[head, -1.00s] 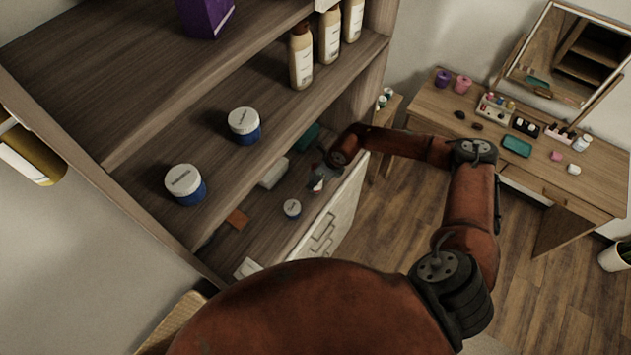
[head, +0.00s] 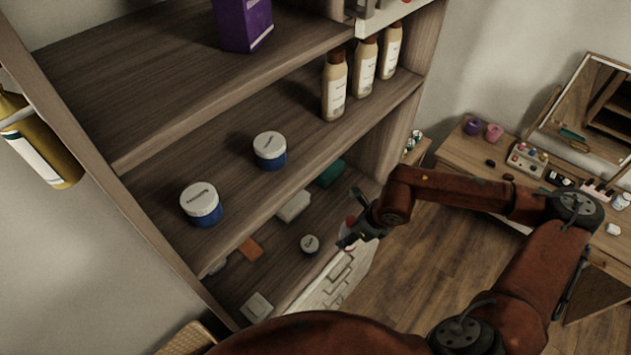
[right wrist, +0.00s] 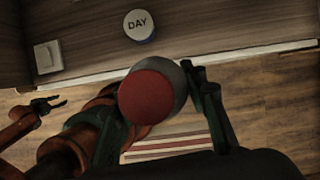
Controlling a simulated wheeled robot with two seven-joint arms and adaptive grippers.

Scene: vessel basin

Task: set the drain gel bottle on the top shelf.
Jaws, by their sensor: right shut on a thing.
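My right gripper (head: 362,232) is just outside the front edge of the lower shelf compartment. It is shut on a bottle with a red cap (right wrist: 147,98) and a grey body, seen from above in the right wrist view. I take it to be the drain gel bottle; its label is hidden. Only a bit of it shows beside the fingers in the head view. The highest shelf board in view (head: 150,85) bears a purple box (head: 243,22) and has bare room left of it. My left gripper (right wrist: 48,105) shows open and empty at the left of the right wrist view.
The middle shelf holds two blue-and-white jars (head: 201,204) (head: 270,150) and several cream bottles (head: 335,88). Below are a small jar (head: 309,243), marked DAY in the wrist view, a white block (head: 294,206) and a teal item (head: 330,172). A dressing table (head: 470,155) stands right.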

